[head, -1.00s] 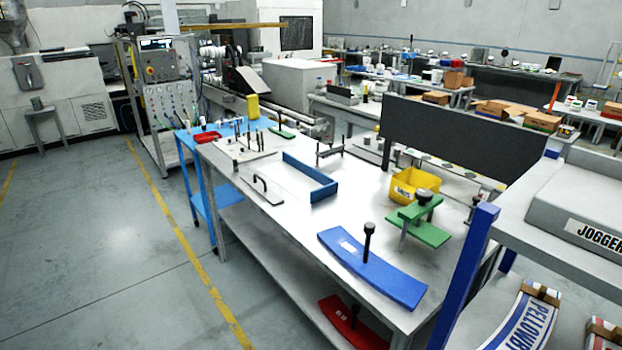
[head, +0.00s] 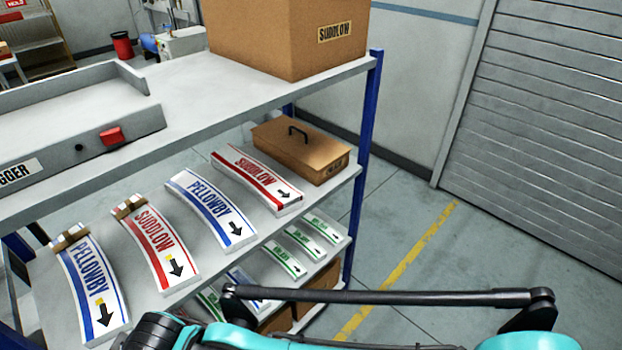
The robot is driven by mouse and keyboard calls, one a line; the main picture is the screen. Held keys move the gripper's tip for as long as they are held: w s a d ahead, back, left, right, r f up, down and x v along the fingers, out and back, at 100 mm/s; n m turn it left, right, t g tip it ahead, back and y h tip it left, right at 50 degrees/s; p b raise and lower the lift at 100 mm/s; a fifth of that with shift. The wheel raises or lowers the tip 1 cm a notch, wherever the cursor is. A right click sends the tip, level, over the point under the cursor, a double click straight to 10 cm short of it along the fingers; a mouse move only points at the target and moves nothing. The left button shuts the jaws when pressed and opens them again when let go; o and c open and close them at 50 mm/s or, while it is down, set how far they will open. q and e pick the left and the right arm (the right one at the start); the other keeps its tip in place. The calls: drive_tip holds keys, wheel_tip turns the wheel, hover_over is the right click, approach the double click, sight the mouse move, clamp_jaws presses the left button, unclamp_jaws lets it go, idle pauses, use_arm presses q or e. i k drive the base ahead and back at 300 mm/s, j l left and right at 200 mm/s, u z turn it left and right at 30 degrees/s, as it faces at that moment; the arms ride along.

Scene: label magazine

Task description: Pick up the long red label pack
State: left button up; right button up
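Two curved red-and-white label packs marked "SUDDLOW" lie on the middle shelf of the rack in the head view. One red pack (head: 156,243) is at the left, with a brown piece across its far end. The other red pack (head: 257,179) is farther right, beside a brown lidded box, with no brown piece visible on it. I cannot tell for sure which is the long one. Blue "PELLOWBY" packs, a left one (head: 88,287) and a right one (head: 209,207), alternate with the red ones. Neither gripper shows; only part of my teal arm is in view at the bottom.
The brown box (head: 301,148) with a handle stands at the shelf's right end. The upper shelf (head: 200,101) overhangs the packs and bears a large carton (head: 290,35) and a grey machine. A blue post (head: 362,140) bounds the right side. Green packs (head: 302,243) lie below.

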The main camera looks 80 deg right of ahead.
sight(282, 200)
drive_tip(key=z, duration=2.2)
drive_tip(key=l+z, duration=0.1)
drive_tip(key=i+l+u, duration=0.1)
drive_tip(key=l+u, duration=0.35)
drive_tip(key=l, duration=0.15)
drive_tip(key=l+u, duration=0.45)
drive_tip(key=l, duration=0.15)
